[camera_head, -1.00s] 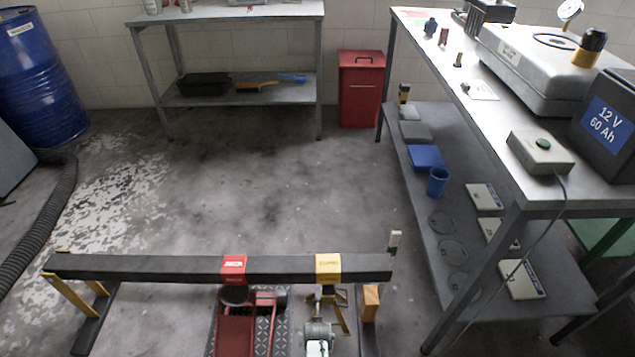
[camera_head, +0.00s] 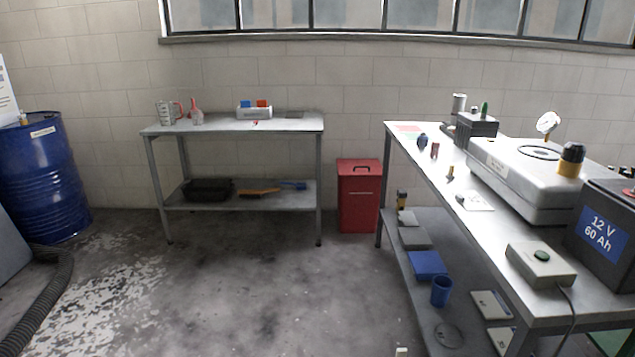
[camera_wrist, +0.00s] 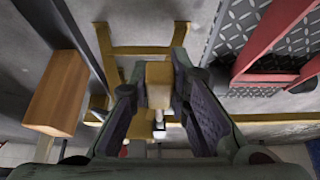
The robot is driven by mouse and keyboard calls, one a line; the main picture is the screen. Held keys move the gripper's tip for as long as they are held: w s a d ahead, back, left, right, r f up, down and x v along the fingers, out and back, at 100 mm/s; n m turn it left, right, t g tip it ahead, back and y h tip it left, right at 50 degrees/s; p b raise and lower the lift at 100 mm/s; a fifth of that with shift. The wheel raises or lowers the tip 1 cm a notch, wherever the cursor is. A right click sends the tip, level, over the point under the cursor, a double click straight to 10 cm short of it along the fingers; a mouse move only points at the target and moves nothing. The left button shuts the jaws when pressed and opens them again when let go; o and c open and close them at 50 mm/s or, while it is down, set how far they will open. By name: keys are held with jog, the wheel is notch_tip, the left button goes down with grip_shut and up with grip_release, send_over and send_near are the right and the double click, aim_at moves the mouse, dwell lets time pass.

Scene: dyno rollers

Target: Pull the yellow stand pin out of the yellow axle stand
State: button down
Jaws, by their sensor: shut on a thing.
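In the wrist view, my gripper (camera_wrist: 159,98) has its two dark fingers on either side of a small yellow block, which I take to be the yellow stand pin (camera_wrist: 158,74). The gripper is shut on it. The yellow axle stand (camera_wrist: 150,50) lies around and behind the fingers, with yellow bars above and to the right. How far the pin sits in the stand is hidden by the fingers. The head view shows neither gripper, pin nor stand.
An orange-brown block (camera_wrist: 57,92) is close at the left in the wrist view. A red frame (camera_wrist: 275,45) and tread plate (camera_wrist: 235,30) are at the right. The head view shows a workbench (camera_head: 470,215), a back table (camera_head: 240,125) and open floor.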

jog(key=shift+s+r, duration=0.1)
jog(key=s+r+p, duration=0.1)
jog(key=s+p, duration=0.1)
jog(key=s+r+p, duration=0.1)
jog(key=p, duration=0.1)
jog(key=shift+s+r, duration=0.4)
dwell(0.4)
